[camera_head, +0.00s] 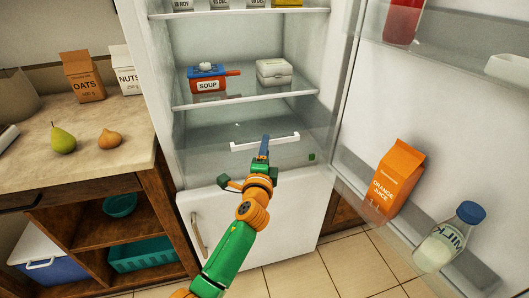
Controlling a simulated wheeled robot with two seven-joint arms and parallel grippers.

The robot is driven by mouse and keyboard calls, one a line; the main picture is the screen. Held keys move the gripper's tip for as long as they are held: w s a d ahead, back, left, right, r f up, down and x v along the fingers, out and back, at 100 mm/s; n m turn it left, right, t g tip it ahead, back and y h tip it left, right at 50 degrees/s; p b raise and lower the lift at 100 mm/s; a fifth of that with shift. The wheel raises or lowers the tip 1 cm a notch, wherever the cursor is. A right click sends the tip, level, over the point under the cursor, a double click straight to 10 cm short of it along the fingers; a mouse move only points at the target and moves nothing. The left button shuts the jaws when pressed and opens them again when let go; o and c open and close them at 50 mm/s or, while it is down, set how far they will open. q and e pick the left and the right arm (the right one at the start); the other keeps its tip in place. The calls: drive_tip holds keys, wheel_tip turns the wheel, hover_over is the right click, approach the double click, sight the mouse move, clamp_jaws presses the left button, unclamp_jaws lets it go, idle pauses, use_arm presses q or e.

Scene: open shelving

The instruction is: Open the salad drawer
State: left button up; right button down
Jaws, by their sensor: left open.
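The salad drawer (212,164) is the clear-fronted compartment at the bottom of the fridge's inside, below the glass shelf. It looks closed. Its long white handle (284,138) runs across the front. My left arm hides part of the drawer front and the white lower panel. My right gripper does not show.
The fridge door stands open at right, with an orange juice carton (396,178) and a milk bottle (452,237) in its rack. A soup pot (208,84) and white box (274,72) sit on the shelf above. A wooden counter (95,160) stands at left.

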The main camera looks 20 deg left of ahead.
use_arm(q)
drive_tip(key=v, duration=0.6)
drive_tip(key=shift+s+p, duration=0.25)
drive_tip(key=shift+p, duration=0.1)
drive_tip(key=shift+f, duration=0.1)
drive_tip(key=s+d+f+n+g+h+p, duration=0.15)
drive_tip(key=s+f+g, duration=0.3)
drive_tip(key=f, duration=0.75)
drive_tip(key=s+f+n+g+h+p, duration=0.25)
drive_tip(key=s+f, duration=0.35)
drive_tip(key=f, duration=0.6)
drive_tip(key=s+a+f+n+g+p, duration=0.1)
drive_tip(key=s+f+n+g, duration=0.2)
drive_tip(key=s, duration=0.8)
drive_tip(key=s+a+f+n+g+p, duration=0.1)
drive_tip(key=s+f+n+g, duration=0.2)
drive_tip(key=s+f, duration=0.3)
drive_tip(key=s+a+f+n+g+p, duration=0.1)
drive_tip(key=s+f, duration=0.4)
drive_tip(key=s, duration=1.1)
drive_tip(key=a+n+g, duration=0.1)
drive_tip(key=n+g, duration=0.1)
drive_tip(key=shift+g+p, duration=0.3)
drive_tip(key=shift+d+f, duration=0.1)
